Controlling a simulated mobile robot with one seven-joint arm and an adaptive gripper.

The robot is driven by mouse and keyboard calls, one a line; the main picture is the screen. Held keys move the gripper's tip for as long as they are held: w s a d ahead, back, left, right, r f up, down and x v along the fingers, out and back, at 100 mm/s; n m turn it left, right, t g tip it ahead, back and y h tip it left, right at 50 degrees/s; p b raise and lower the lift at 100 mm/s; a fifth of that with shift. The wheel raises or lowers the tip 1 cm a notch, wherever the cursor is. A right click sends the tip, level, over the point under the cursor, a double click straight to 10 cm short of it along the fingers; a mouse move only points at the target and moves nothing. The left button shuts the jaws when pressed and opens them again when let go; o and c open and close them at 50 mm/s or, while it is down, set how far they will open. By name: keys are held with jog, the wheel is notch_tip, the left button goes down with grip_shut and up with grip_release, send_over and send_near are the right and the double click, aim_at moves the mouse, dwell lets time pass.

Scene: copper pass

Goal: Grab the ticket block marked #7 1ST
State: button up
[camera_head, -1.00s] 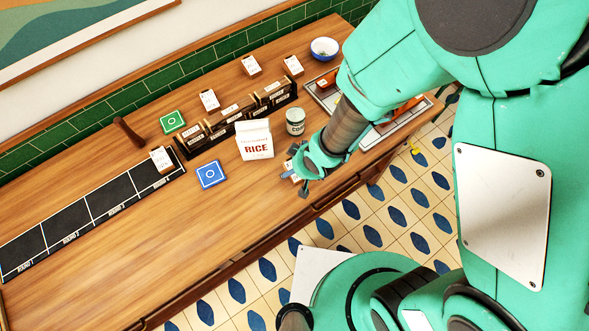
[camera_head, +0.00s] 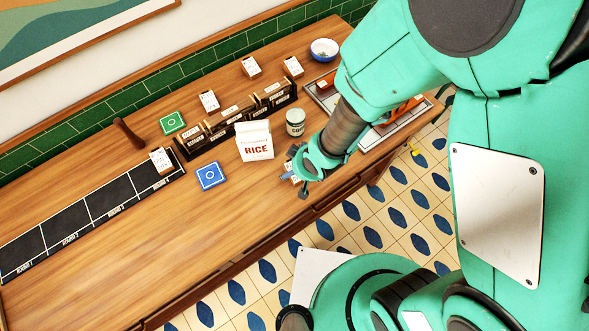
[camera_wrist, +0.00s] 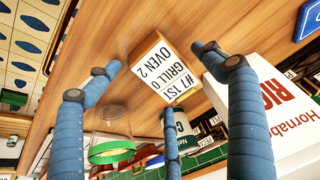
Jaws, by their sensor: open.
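The ticket block (camera_wrist: 165,68) reads "#7 1ST, GRILL 0, OVEN 2" on its white face, with wooden sides. In the wrist view it stands on the wooden counter among my gripper's spread blue fingers. My gripper (camera_wrist: 158,80) is open, and the fingers look apart from the block. In the head view my gripper (camera_head: 293,185) is low over the counter's front edge, right of the rice bag. Only a small pale part of the block (camera_head: 289,168) shows there; my gripper hides the rest.
The rice bag (camera_head: 254,141) stands close left of my gripper, with a can (camera_head: 295,122) behind. A blue square (camera_head: 211,175) and a black ROUND mat (camera_head: 90,215) lie left. A dark rack (camera_head: 235,120) stands behind. A green-lidded clear jar (camera_wrist: 110,148) shows in the wrist view.

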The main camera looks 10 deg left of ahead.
jog(key=shift+f, duration=0.1)
jog(key=c, duration=1.3)
jog(key=shift+r, duration=0.5)
notch_tip(320, 180, up, 3)
jog(key=shift+r+p, duration=0.2)
jog(key=shift+p, duration=0.65)
jog(key=shift+c, duration=0.2)
jog(key=s+d+r, duration=0.1)
jog(key=s+d, duration=0.7)
jog(key=s, duration=0.5)
jog(key=shift+s+d, duration=0.2)
jog(key=shift+d, duration=0.15)
